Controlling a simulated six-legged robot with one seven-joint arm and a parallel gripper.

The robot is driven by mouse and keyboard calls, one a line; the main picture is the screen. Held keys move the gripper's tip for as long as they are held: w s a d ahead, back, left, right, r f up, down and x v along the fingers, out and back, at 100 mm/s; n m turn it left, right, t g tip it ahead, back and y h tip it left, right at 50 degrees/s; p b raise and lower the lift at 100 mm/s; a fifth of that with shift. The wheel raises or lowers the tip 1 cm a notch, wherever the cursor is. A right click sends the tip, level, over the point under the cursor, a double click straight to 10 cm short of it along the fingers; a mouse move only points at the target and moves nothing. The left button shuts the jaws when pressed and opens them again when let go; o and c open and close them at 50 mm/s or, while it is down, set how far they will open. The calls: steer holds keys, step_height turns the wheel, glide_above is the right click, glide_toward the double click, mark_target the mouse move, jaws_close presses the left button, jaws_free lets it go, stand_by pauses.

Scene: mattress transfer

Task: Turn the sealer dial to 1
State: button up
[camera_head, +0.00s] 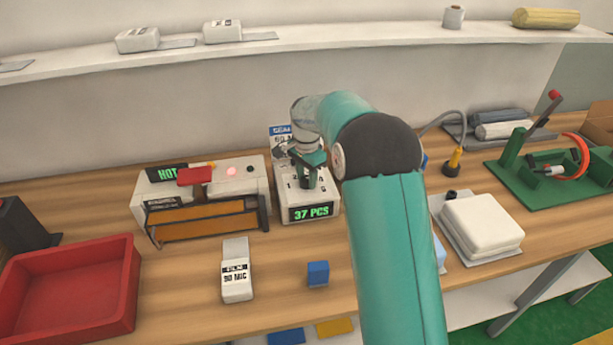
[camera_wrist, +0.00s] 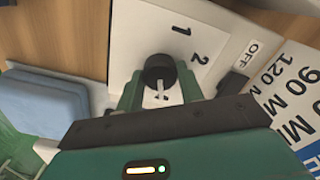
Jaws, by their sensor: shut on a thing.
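The dial (camera_wrist: 157,70) is a black round knob with a white pointer mark, on a white panel (camera_wrist: 150,32) printed with 1 and 2. In the wrist view the pointer mark faces down the picture, towards my gripper's palm, away from the printed 1 and 2. My gripper (camera_wrist: 160,88) is shut on the dial, one green finger on each side. In the head view my gripper (camera_head: 308,178) reaches down onto the white box (camera_head: 291,209), whose display reads 37 PCS. The gripper hides the dial there. Any mark below the pointer is mostly hidden.
The sealing machine (camera_head: 155,190) with a red handle and HOT sign stands left of the box. A label reading OFF (camera_wrist: 248,53) and a sign (camera_wrist: 290,95) lie close by. A film pack (camera_head: 237,280), blue cube (camera_head: 317,273) and red tray (camera_head: 70,290) are in front.

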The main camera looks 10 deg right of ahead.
steer(key=shift+n, duration=0.4)
steer(key=n, duration=0.3)
steer(key=shift+n, duration=0.3)
steer(key=n, duration=0.3)
steer(key=shift+n, duration=0.3)
steer(key=n, duration=0.4)
steer(key=shift+n, duration=0.3)
steer(key=n, duration=0.3)
steer(key=shift+r+n, duration=0.1)
steer(key=shift+n, duration=0.2)
steer(key=n, duration=0.3)
steer(key=shift+n, duration=0.3)
steer(key=n, duration=0.3)
steer(key=shift+n, duration=0.3)
steer(key=n, duration=0.6)
steer(key=shift+n, duration=0.3)
